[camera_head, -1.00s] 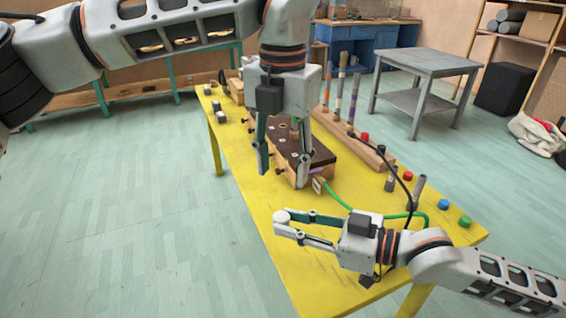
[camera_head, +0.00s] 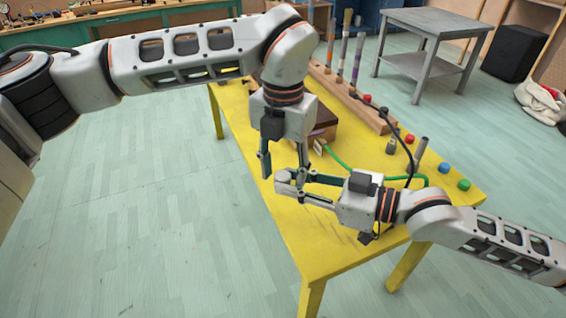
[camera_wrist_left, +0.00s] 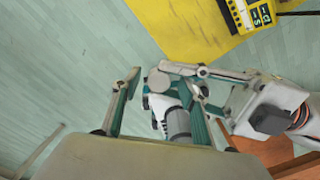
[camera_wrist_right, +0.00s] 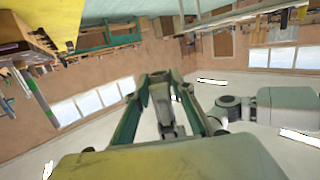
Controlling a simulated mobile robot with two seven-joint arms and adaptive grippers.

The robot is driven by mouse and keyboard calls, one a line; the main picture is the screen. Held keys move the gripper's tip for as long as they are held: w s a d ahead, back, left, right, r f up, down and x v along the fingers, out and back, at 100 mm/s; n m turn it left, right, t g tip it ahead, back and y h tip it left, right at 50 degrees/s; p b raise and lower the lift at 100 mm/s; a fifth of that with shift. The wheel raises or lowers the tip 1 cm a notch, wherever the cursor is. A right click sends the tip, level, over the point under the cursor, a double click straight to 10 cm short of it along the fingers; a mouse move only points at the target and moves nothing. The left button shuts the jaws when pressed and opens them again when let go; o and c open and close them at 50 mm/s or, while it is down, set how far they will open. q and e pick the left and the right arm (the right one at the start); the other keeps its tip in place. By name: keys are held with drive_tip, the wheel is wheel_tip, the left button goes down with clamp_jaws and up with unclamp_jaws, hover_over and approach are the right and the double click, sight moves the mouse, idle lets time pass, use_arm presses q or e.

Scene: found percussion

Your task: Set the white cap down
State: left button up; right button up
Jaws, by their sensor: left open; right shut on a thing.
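The white cap (camera_head: 284,175) is a small pale round thing at the tips of my right gripper (camera_head: 287,188), which is shut on it above the yellow table (camera_head: 330,255). The cap also shows as a white disc in the left wrist view (camera_wrist_left: 158,82). My left gripper (camera_head: 284,166) points down from above, open, with its fingertips close to the cap in the picture. In the left wrist view the cap appears between the left fingers (camera_wrist_left: 160,102); I cannot tell whether they touch it. In the right wrist view the cap is not clear between the fingers.
A green cable (camera_head: 345,164) runs behind my right gripper. Red (camera_head: 409,139), blue (camera_head: 445,168) and green (camera_head: 463,185) caps and a grey upright cylinder (camera_head: 420,149) stand along the right. The dark-topped box (camera_head: 323,119) is partly hidden. The near tabletop is clear.

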use_arm(q)
drive_tip(key=c, duration=1.2)
drive_tip(key=shift+o, duration=0.2)
use_arm(e)
drive_tip(key=o, duration=1.2)
drive_tip(key=shift+c, duration=0.2)
drive_tip(key=shift+d, duration=0.1)
